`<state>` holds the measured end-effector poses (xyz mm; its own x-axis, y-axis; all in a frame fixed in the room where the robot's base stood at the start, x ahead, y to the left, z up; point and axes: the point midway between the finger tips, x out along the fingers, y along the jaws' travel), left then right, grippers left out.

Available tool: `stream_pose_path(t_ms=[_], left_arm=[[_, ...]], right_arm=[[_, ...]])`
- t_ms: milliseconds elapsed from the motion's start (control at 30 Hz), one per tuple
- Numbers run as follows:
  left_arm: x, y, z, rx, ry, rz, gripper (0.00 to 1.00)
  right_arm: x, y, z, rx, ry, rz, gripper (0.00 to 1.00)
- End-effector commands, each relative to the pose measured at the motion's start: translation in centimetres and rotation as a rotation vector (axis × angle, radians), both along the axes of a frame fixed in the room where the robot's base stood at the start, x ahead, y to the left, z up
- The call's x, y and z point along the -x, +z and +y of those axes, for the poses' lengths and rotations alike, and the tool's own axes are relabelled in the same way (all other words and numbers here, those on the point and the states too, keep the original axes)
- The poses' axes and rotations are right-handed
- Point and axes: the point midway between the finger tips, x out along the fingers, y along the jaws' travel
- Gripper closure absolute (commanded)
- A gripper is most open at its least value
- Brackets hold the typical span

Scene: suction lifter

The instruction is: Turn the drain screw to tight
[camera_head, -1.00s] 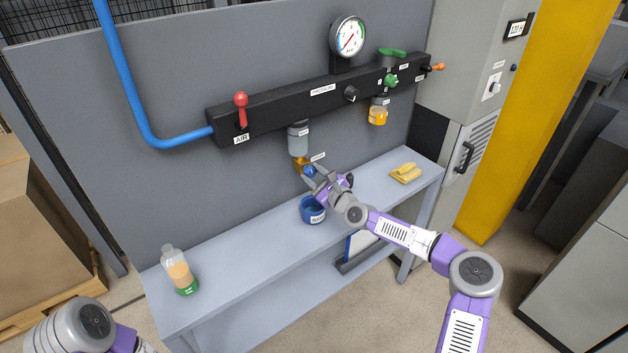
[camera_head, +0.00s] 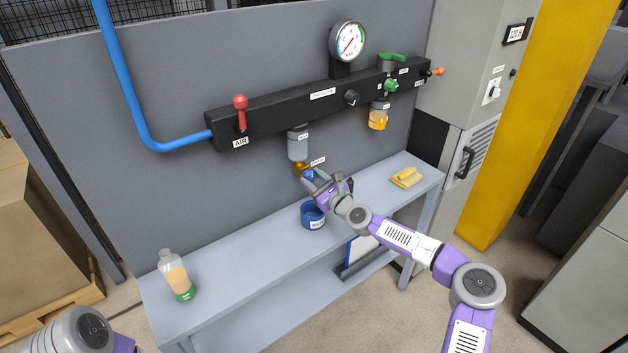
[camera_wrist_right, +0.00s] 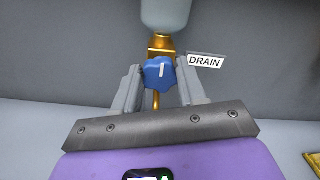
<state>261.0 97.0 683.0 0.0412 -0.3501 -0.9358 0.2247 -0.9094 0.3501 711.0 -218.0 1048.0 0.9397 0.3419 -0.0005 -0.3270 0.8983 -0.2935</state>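The drain screw is a blue lobed knob (camera_wrist_right: 160,72) with a white mark that stands nearly upright in the right wrist view. It sits on a brass fitting (camera_wrist_right: 161,46) under the clear bowl (camera_head: 298,146), beside a DRAIN label (camera_wrist_right: 206,61). My right gripper (camera_wrist_right: 160,80) has one finger on each side of the knob. The fingers look closed against its sides, with no clear gap. In the head view my right gripper (camera_head: 318,180) partly covers the knob. My left arm shows at the lower left; its gripper is out of view.
A blue cup (camera_head: 312,216) stands on the bench (camera_head: 240,238) below the drain. A bottle (camera_head: 176,277) stands at the left and a yellow cloth (camera_head: 406,178) lies at the right. The black manifold (camera_head: 285,108) with red lever (camera_head: 240,112) runs above.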

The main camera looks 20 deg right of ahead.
Motion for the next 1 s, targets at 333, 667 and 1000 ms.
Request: stream_pose_path(t_ms=[333, 667, 1000], left_arm=[[0.0, 0.0, 0.0, 0.0, 0.0, 0.0, 0.57], [0.0, 0.1, 0.0, 0.0, 0.0, 0.0, 0.57], [0.0, 0.3, 0.0, 0.0, 0.0, 0.0, 0.57]], right_arm=[[0.0, 0.0, 0.0, 0.0, 0.0, -0.001, 0.34], [1.9, 0.0, -0.8, 0.0, -0.001, 0.001, 0.34], [6.3, 0.0, -2.3, -0.001, -0.001, -0.001, 0.34]])
